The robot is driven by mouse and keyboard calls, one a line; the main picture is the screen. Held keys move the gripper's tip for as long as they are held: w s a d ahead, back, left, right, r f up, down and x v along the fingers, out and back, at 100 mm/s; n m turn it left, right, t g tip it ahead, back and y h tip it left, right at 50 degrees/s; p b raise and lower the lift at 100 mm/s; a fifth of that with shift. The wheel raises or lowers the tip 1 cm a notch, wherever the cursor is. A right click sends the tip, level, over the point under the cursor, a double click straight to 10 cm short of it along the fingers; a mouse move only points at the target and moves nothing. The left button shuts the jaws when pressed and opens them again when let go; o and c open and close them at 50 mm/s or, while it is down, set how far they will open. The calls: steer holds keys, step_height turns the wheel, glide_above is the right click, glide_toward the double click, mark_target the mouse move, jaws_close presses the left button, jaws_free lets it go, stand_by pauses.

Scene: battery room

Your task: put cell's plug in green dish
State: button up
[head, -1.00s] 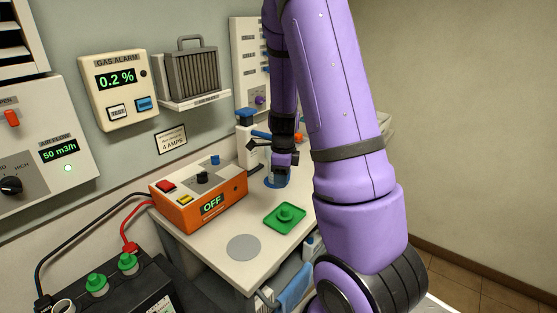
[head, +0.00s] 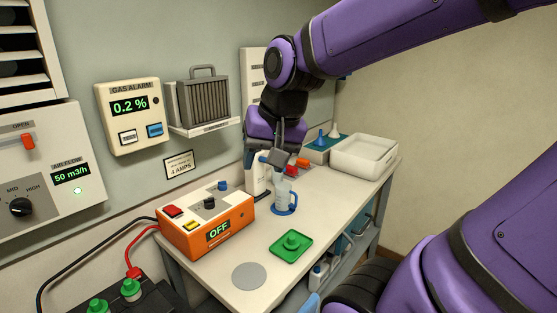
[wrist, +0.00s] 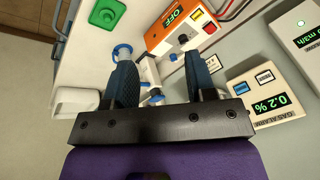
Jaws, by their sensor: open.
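The green dish (head: 305,254) lies on the bench top, and a green plug (head: 292,240) sits in it. The dish also shows at the top of the wrist view (wrist: 92,22). The battery (head: 165,303) is at the lower left, with green plugs (head: 131,289) on its visible top; its front is cut off by the frame. My gripper (head: 280,152) is open above the back of the bench, beyond the dish. In the wrist view its two fingers (wrist: 161,65) stand apart with nothing held between them.
A clear jug with a blue base (head: 286,200) and a white bottle (head: 259,178) stand below my gripper. The orange charger (head: 208,228) reads OFF. A white tray (head: 365,157) is at the back right. A grey disc (head: 249,276) marks bare bench front.

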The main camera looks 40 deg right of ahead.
steer(key=s+a+r+n+t, duration=0.1)
steer(key=s+a+r+n, duration=0.1)
steer(key=s+n, duration=0.3)
steer(key=shift+s+a+r+n+h, duration=0.3)
steer(key=shift+s+n, duration=0.1)
steer(key=shift+s, duration=0.4)
